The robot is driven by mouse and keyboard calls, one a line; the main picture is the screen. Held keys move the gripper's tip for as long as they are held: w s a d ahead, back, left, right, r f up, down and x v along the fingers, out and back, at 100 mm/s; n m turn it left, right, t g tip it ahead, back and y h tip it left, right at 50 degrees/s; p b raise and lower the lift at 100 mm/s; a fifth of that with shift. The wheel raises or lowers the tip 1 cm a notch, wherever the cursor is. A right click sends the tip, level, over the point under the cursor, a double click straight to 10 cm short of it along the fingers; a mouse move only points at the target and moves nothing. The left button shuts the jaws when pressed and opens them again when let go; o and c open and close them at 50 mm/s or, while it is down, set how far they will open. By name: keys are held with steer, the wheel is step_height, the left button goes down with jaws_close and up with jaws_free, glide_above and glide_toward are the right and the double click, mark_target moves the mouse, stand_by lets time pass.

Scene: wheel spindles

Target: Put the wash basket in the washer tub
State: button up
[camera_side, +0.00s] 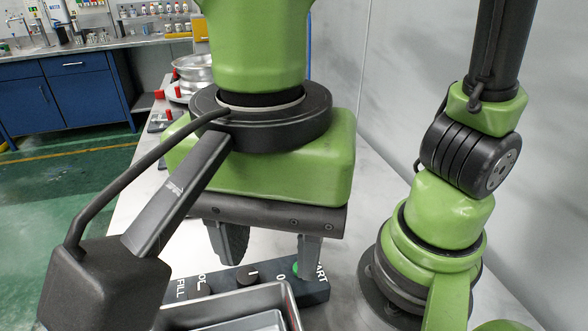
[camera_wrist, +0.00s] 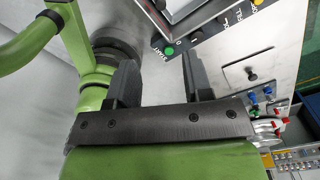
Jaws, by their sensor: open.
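My gripper (camera_side: 270,264) is open and empty, its two fingers pointing down above the dark control panel (camera_side: 225,282). In the wrist view my gripper (camera_wrist: 158,62) shows its fingers well apart with nothing between them. The washer tub (camera_side: 283,297) is a grey rectangular metal box at the bottom edge of the side view, partly cut off. Its corner also shows at the top of the wrist view (camera_wrist: 168,22). A second grey rim shows inside it; I cannot tell whether this is the wash basket. No basket shows clearly elsewhere.
The panel carries dark knobs (camera_side: 247,277) and a green START button (camera_wrist: 169,50). A plate with a black knob (camera_wrist: 252,74) lies right in the wrist view. Silver wheel rims (camera_side: 193,68) stand behind my arm. Blue cabinets (camera_side: 70,95) stand farther back.

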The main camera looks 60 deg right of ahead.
steer(key=w+d+r+n+t+y, duration=0.1)
steer(key=d+r+n+t, duration=0.2)
steer(key=d+n, duration=0.2)
steer(key=w+d+r+n+t+y, duration=0.1)
steer(key=d+r+n+t, duration=0.2)
steer(key=d, duration=0.9)
steer(key=shift+r+n+t, duration=0.2)
steer(key=shift+n+t, duration=0.4)
steer(key=shift+n, duration=0.6)
steer(key=shift+w, duration=0.1)
